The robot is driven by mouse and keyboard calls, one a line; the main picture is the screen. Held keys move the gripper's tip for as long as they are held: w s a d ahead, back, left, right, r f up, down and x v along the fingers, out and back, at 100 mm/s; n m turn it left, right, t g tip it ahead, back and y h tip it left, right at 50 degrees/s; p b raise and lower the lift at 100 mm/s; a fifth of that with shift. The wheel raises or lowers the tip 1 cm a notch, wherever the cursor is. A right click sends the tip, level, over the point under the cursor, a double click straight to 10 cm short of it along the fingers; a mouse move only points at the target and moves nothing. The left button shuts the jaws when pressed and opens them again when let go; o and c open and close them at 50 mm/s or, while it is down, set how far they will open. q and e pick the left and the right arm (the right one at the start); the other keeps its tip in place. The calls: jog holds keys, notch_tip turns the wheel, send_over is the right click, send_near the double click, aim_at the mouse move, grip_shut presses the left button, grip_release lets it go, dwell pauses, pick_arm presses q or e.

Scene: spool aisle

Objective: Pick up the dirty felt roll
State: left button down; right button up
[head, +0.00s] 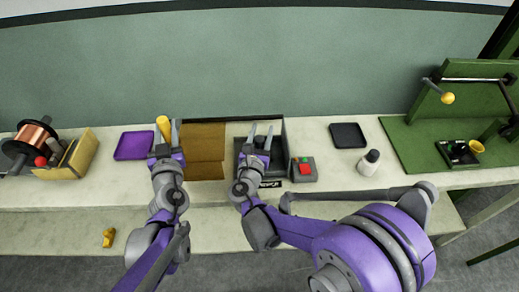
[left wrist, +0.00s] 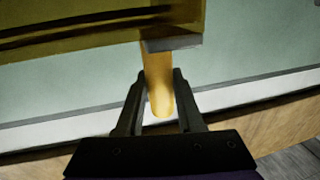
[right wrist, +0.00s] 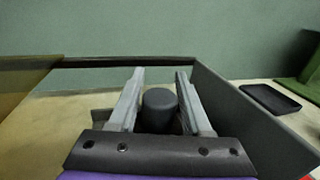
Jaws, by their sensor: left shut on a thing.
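A dark grey roll, apparently the dirty felt roll (right wrist: 158,108), stands between the fingers of my right gripper (right wrist: 160,85) in the right wrist view. Those fingers are apart, with a gap visible beside the roll. In the head view my right gripper (head: 262,130) reaches into a dark-walled housing (head: 284,132), and the roll is mostly hidden. My left gripper (head: 167,130) is shut on a yellow handle (head: 163,125), which also shows in the left wrist view (left wrist: 158,75). The handle joins an amber see-through guard (head: 205,140) by a grey bracket.
A control box (head: 303,170) with red and green buttons stands right of the housing. A copper spool (head: 33,138) is far left, a green board (head: 415,140) right.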

grip_shut()
notch_tip(320, 180, up, 14)
dwell(0.7)
jog(key=s, duration=1.8)
